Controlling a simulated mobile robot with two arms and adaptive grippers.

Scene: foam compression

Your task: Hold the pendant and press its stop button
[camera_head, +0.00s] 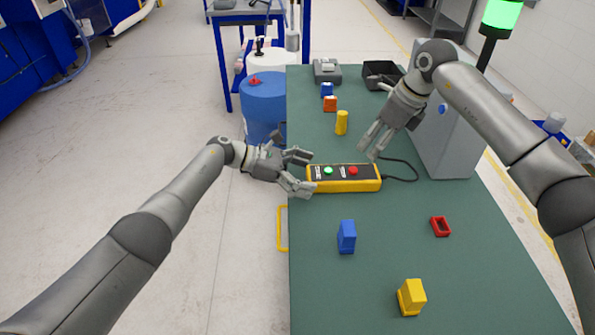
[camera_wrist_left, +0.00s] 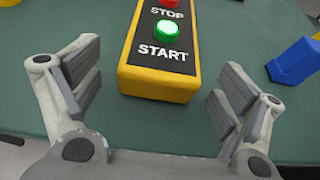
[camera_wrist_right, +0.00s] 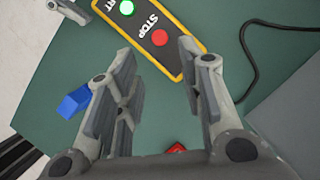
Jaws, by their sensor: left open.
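The pendant (camera_head: 343,184) is a yellow box with a black top, lying on the green table. It has a green START button (camera_head: 328,171) and a red STOP button (camera_head: 353,171); a black cable leaves its right end. My left gripper (camera_head: 305,172) is open at the pendant's left end. In the left wrist view the START end of the pendant (camera_wrist_left: 158,82) lies ahead, between the spread fingers and apart from them. My right gripper (camera_head: 373,140) hangs above and behind the pendant's right part. In the right wrist view its fingers are apart and empty, with the red button (camera_wrist_right: 160,38) beyond them.
A blue block (camera_head: 347,237), a yellow block (camera_head: 411,297) and a red frame-shaped piece (camera_head: 440,227) lie in front. A yellow cylinder (camera_head: 342,122) and small blocks stand behind. A grey cabinet (camera_head: 447,130) stands at the right. The table's middle front is mostly clear.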

